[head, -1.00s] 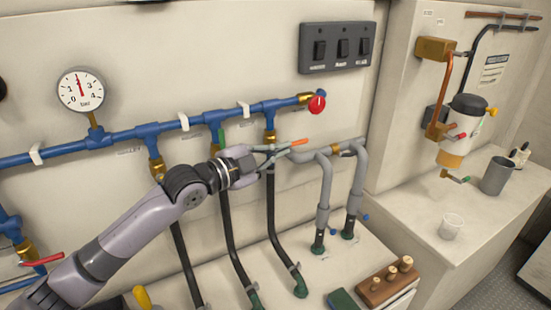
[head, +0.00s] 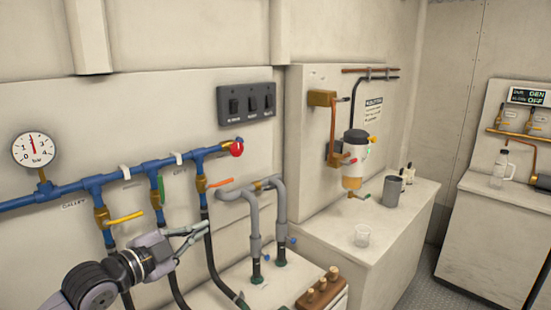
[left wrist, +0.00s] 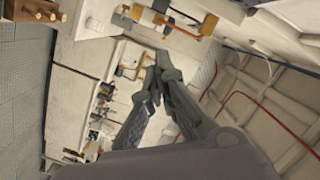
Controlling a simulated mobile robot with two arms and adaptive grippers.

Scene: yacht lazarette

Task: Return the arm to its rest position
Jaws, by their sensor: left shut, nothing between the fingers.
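My left arm comes in from the lower left of the head view. Its gripper (head: 206,230) is shut and empty, in front of the blue pipe manifold (head: 100,180) and its black hoses. The fingers appear below the orange valve lever (head: 221,183) and to the right of the yellow lever (head: 126,218); I see no clear contact. In the left wrist view the fingers (left wrist: 158,62) meet at their tips with nothing between them. My right gripper is not in view.
A pressure gauge (head: 34,149) and a switch panel (head: 248,106) are on the wall. Grey bent pipes (head: 254,215) and a wooden block with pegs (head: 320,293) stand to the right.

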